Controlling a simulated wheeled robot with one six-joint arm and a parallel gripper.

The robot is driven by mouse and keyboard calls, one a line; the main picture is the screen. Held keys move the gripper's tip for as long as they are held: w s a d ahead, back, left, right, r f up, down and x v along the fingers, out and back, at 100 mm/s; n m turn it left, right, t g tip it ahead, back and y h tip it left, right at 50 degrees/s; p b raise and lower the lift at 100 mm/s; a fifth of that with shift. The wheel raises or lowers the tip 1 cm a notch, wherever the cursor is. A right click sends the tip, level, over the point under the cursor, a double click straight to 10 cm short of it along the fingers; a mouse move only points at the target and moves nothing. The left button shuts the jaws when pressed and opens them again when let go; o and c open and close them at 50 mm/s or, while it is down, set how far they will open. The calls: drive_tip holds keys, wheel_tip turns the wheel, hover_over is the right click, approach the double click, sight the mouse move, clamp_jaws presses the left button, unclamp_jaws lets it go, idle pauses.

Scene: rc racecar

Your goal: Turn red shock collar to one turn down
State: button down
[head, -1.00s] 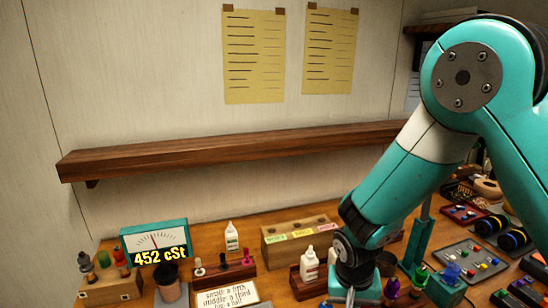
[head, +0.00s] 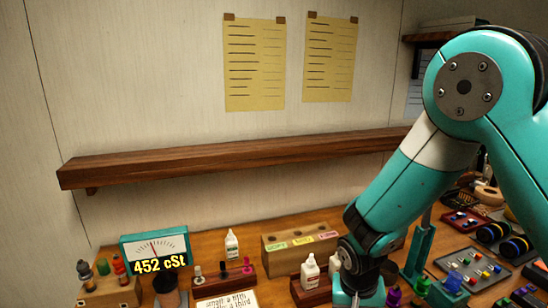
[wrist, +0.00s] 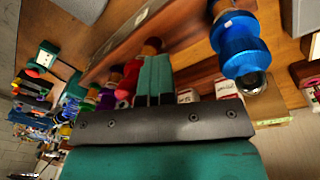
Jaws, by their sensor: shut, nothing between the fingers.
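In the wrist view, a red shock part (wrist: 128,82) stands just left of my gripper (wrist: 153,62), partly hidden by its fingers. The two teal fingers are together, with nothing between them. I cannot tell whether they touch the red part. A purple part (wrist: 107,98) is left of the red one. A large blue shock-like part (wrist: 240,45) is at the upper right, apart from the fingers. In the head view, my arm's wrist is low, and the fingertips are not clearly visible; the red collar cannot be made out there.
A gauge reading 452 cSt (head: 155,249) stands at the left of the bench. White bottles (head: 310,272), a wooden block with coloured labels (head: 298,248) and a tray of small parts (head: 470,265) crowd the bench. A wooden shelf (head: 230,158) crosses the wall behind.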

drive_tip(key=shift+w+d, duration=0.2)
drive_tip(key=shift+w, duration=0.05)
drive_tip(key=shift+w+d, duration=0.15)
drive_tip(key=shift+w, duration=0.45)
drive_tip(key=shift+w+p, duration=0.1)
drive_tip(key=shift+p, duration=0.2)
drive_tip(key=shift+w, duration=0.1)
idle(0.3)
drive_tip(key=shift+w+a+r, duration=0.15)
drive_tip(key=shift+a, duration=0.1)
drive_tip(key=r+p, duration=0.1)
drive_tip(key=r, duration=0.1)
drive_tip(key=r+p, duration=0.3)
drive_tip(key=r, duration=0.1)
drive_tip(key=shift+s+d+p, duration=0.3)
drive_tip(key=shift+s+d, duration=0.05)
